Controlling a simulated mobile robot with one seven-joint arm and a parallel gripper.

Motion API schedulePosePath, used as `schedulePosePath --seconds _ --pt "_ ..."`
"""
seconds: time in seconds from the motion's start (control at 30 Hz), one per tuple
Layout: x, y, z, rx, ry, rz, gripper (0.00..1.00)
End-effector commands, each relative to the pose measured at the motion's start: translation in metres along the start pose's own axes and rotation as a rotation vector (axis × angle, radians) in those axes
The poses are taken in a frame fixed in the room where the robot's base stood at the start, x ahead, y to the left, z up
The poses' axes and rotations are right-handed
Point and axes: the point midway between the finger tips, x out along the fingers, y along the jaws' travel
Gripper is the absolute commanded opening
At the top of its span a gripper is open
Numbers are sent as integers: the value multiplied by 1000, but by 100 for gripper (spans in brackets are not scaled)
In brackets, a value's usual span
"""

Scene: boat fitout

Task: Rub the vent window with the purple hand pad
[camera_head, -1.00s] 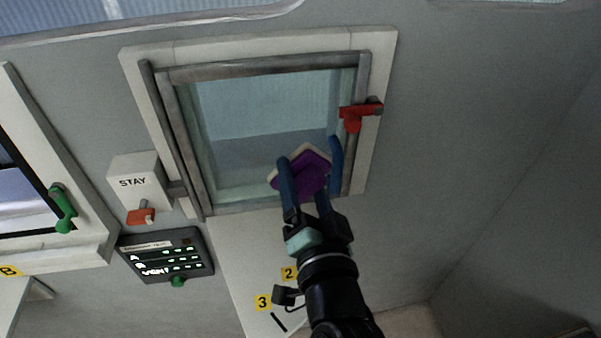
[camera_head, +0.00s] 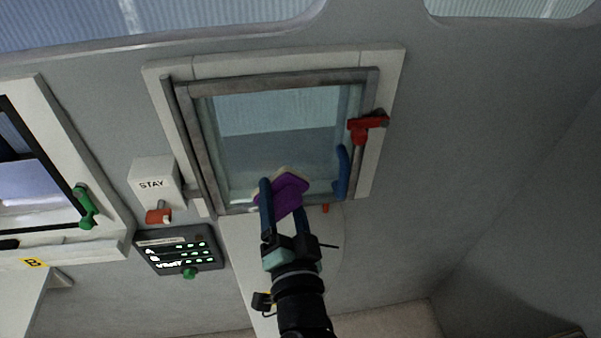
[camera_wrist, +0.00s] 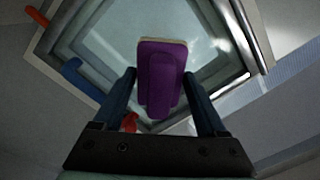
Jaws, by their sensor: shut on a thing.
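The vent window (camera_head: 275,150) is a glass pane in a grey metal frame, set in a pale surround on the wall. My gripper (camera_head: 282,205) is shut on the purple hand pad (camera_head: 290,190), which has a pale edge. The pad is in front of the window's lower part; I cannot tell whether it touches the glass. In the wrist view the purple pad (camera_wrist: 162,75) sits between my gripper's two fingers (camera_wrist: 160,90), with the vent window's glass (camera_wrist: 120,45) beyond it.
A red handle (camera_head: 366,126) is at the window's right side, and a blue handle (camera_head: 342,172) at its lower right. A box marked STAY (camera_head: 153,183) and a dark panel (camera_head: 178,250) are at left. Another window with a green handle (camera_head: 84,206) is farther left.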

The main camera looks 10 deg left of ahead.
Motion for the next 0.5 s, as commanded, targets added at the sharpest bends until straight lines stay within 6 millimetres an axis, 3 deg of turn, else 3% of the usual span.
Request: schedulePosePath --seconds 0.03,0.2,0.5 --pt "0 -9 7 1 -9 3 30" --pt "-3 -9 33 -8 -4 15 30" --pt "7 -6 43 -14 3 21 30"
